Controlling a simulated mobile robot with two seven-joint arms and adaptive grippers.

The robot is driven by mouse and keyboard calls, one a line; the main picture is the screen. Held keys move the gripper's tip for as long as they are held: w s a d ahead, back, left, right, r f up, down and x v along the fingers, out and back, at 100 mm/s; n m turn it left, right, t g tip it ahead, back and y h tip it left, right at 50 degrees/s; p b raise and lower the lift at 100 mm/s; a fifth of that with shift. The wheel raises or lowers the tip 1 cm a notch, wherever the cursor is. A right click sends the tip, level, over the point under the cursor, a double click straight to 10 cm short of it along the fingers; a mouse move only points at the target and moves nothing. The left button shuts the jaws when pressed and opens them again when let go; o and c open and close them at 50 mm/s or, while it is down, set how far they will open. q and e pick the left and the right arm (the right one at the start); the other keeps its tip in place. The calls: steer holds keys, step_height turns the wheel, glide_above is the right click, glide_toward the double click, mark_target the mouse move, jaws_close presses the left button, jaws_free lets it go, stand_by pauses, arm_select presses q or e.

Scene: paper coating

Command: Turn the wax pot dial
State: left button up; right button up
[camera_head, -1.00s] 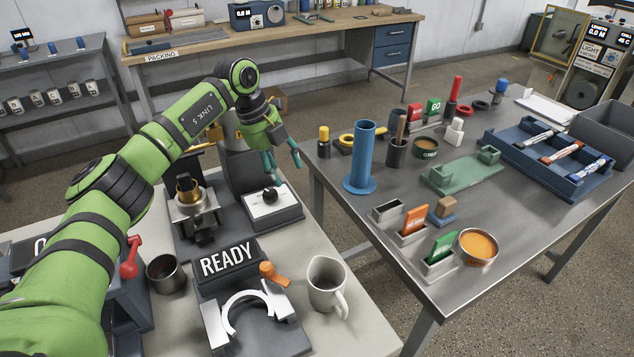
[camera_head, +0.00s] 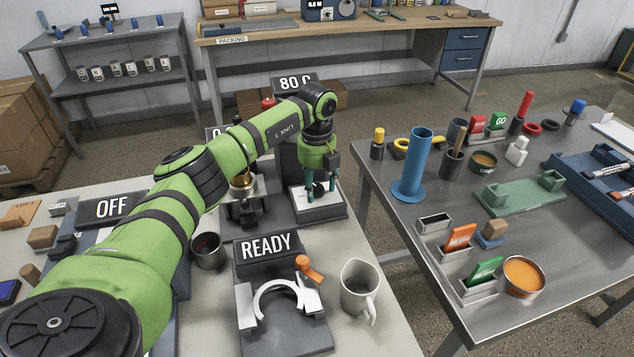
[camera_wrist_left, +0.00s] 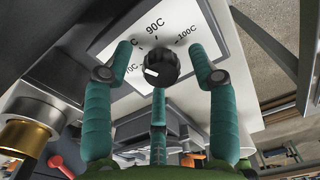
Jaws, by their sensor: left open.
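The wax pot dial (camera_wrist_left: 161,65) is a black round knob on a white panel marked with temperatures from around 70C to 100C. Its white pointer mark faces lower left, near the 70C side. In the head view the dial (camera_head: 319,189) is partly behind the fingers. My left gripper (camera_head: 322,192) points down over the white panel (camera_head: 325,208). Its teal fingers are open around the dial, and gaps show between them and the knob in the left wrist view (camera_wrist_left: 162,75). A display reading 80 C (camera_head: 295,84) stands behind my arm. My right gripper is not in view.
A brass-coloured pot (camera_head: 243,182) stands left of the panel, partly behind my arm. A READY sign (camera_head: 266,246), a white mug (camera_head: 359,288) and a dark metal cup (camera_head: 207,250) are nearer. A steel table (camera_head: 420,195) with several items stands to the right.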

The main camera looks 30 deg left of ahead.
arm_select(q)
steer(key=c, duration=1.1)
steer(key=shift+m, duration=0.3)
steer(key=shift+c, duration=0.2)
steer(key=m, duration=0.4)
steer(key=shift+r+b, duration=0.1)
steer(key=shift+b, duration=0.25)
steer(key=shift+w+r+m+b, duration=0.1)
steer(key=shift+m+b, duration=0.2)
steer(key=shift+m, duration=2.3)
steer(key=shift+d, duration=0.1)
steer(key=o, duration=1.1)
steer(key=shift+o, duration=0.2)
